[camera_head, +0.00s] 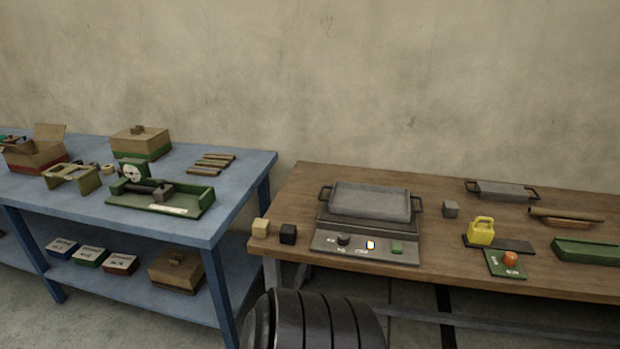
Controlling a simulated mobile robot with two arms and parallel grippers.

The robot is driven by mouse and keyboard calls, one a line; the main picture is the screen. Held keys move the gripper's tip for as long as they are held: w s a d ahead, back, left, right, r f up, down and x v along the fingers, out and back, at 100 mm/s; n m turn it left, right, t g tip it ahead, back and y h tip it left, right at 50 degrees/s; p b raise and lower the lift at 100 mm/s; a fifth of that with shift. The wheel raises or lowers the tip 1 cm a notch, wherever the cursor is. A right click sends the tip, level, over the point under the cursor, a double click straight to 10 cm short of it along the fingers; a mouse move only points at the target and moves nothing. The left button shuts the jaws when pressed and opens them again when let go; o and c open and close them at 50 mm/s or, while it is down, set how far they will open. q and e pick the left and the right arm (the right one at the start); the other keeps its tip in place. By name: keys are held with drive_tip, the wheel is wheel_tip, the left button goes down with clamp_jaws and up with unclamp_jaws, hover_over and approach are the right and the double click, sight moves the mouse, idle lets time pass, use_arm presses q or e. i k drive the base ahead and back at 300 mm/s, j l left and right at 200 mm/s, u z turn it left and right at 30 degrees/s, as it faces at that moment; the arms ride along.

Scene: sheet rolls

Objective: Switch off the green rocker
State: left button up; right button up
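A grey control panel (330,243) slopes at the front of a hot-plate-like unit on the brown wooden table. On its right side is a small green switch (397,248), which looks like the green rocker. Which way it is tipped is too small to tell. Left of it a small part glows white and orange (370,245), and farther left is a dark knob (343,240). Neither of my grippers shows in this view.
A grey handled tray (370,201) sits on the unit. Dark (288,234) and tan (261,228) cubes lie left of it. A yellow weight (481,231) and a green plate with an orange button (510,259) lie right. A blue table (240,165) stands left. My dark ribbed arm part is low in front.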

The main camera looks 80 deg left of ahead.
sight(397, 247)
drive_tip(key=u, duration=2.55)
